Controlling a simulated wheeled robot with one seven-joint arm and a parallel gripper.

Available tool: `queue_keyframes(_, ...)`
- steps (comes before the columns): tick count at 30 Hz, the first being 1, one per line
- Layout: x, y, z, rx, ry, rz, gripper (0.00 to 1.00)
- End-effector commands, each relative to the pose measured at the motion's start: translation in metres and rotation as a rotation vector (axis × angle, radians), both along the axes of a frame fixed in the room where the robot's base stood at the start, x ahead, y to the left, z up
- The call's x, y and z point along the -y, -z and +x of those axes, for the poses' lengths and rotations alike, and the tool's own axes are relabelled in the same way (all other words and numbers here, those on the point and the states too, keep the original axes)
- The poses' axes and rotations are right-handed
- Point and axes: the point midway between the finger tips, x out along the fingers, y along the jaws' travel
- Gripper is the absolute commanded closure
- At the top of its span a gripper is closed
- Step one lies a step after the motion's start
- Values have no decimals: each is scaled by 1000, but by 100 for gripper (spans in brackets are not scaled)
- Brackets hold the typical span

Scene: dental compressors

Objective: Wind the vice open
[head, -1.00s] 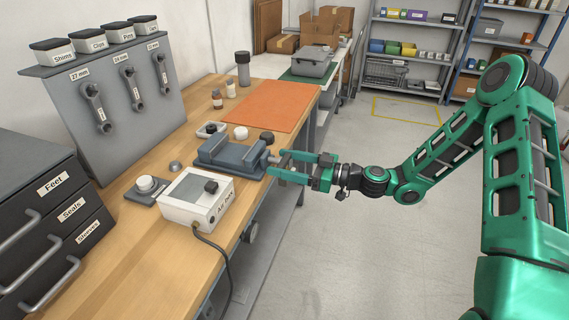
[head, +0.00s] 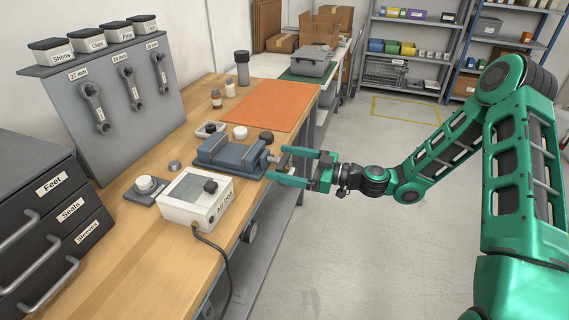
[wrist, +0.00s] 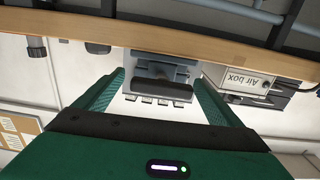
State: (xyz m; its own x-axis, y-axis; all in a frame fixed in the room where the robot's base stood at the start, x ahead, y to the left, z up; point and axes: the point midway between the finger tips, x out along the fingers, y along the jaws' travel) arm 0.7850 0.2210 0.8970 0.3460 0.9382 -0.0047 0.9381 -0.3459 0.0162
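The grey-blue vice (head: 230,157) sits on the wooden bench near its front edge. Its screw end with a small brownish knob (head: 271,159) points out toward my gripper. My gripper (head: 279,163) is open, with its two green fingers spread either side of the screw end. In the wrist view the vice (wrist: 160,68) lies between the open fingers (wrist: 160,88). A dark ridged bar (wrist: 160,90) shows between them, apart from both fingers.
The white air box (head: 196,200) stands close beside the vice, its cable hanging over the bench edge. An orange mat (head: 268,106) lies beyond the vice. Small jars and a dish (head: 210,129) stand behind it. The floor in front of the bench is clear.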

Motion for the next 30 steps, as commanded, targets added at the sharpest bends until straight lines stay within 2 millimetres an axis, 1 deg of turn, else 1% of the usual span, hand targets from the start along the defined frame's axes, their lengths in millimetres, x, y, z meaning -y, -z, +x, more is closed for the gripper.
queue_keyframes(5,0,-1,-1,0,-2,2,11)
queue_keyframes(8,6,-1,-3,-1,-2,3,11)
queue_keyframes(11,19,-1,-7,-2,0,3,11)
queue_keyframes(18,62,0,-22,-2,1,1,11)
queue_keyframes(21,78,0,-28,-3,2,1,11)
queue_keyframes(25,92,0,-32,-2,1,1,11)
queue_keyframes(30,101,0,-36,-1,0,0,11)
